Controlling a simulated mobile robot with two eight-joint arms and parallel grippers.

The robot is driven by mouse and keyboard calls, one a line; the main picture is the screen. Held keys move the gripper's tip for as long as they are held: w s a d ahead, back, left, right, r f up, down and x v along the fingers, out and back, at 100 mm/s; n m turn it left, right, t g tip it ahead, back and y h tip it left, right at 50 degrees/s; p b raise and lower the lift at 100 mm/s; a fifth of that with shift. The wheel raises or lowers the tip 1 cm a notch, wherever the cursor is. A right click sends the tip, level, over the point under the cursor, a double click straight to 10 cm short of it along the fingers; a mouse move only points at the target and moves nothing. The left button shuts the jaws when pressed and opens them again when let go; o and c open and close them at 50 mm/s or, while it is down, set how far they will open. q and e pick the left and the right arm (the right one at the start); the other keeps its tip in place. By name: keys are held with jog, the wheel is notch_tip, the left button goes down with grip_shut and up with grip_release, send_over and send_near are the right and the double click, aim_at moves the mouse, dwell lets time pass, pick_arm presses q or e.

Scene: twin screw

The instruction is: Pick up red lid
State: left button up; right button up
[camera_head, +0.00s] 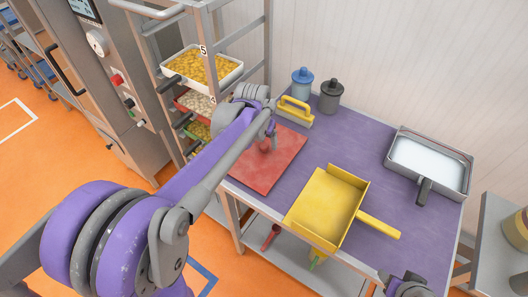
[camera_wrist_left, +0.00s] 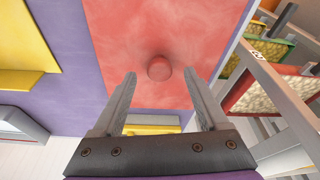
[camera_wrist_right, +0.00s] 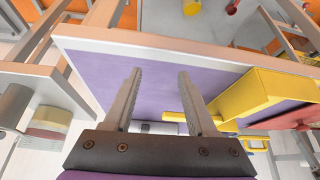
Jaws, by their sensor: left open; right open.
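The red lid (camera_head: 278,165) is a flat red square with a round knob in its middle, lying on the purple table top. In the left wrist view the lid (camera_wrist_left: 215,35) fills the upper middle, and its knob (camera_wrist_left: 159,68) shows between and just beyond my fingertips. My left gripper (camera_wrist_left: 160,78) is open and empty above the lid; in the head view the left gripper (camera_head: 268,132) hangs over the knob. My right gripper (camera_wrist_right: 156,75) is open and empty over the front right of the table; its hand only partly shows at the head view's bottom edge.
A yellow open scoop (camera_head: 325,205) with a handle is right of the lid. A yellow-handled brush (camera_head: 295,112), a blue jar (camera_head: 302,84) and a grey jar (camera_head: 330,97) stand behind. A metal pan (camera_head: 430,162) is at right. A rack with food trays (camera_head: 202,66) adjoins the left.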

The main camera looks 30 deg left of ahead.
pick_arm(q)
jog(key=shift+x, duration=0.8)
grip_shut()
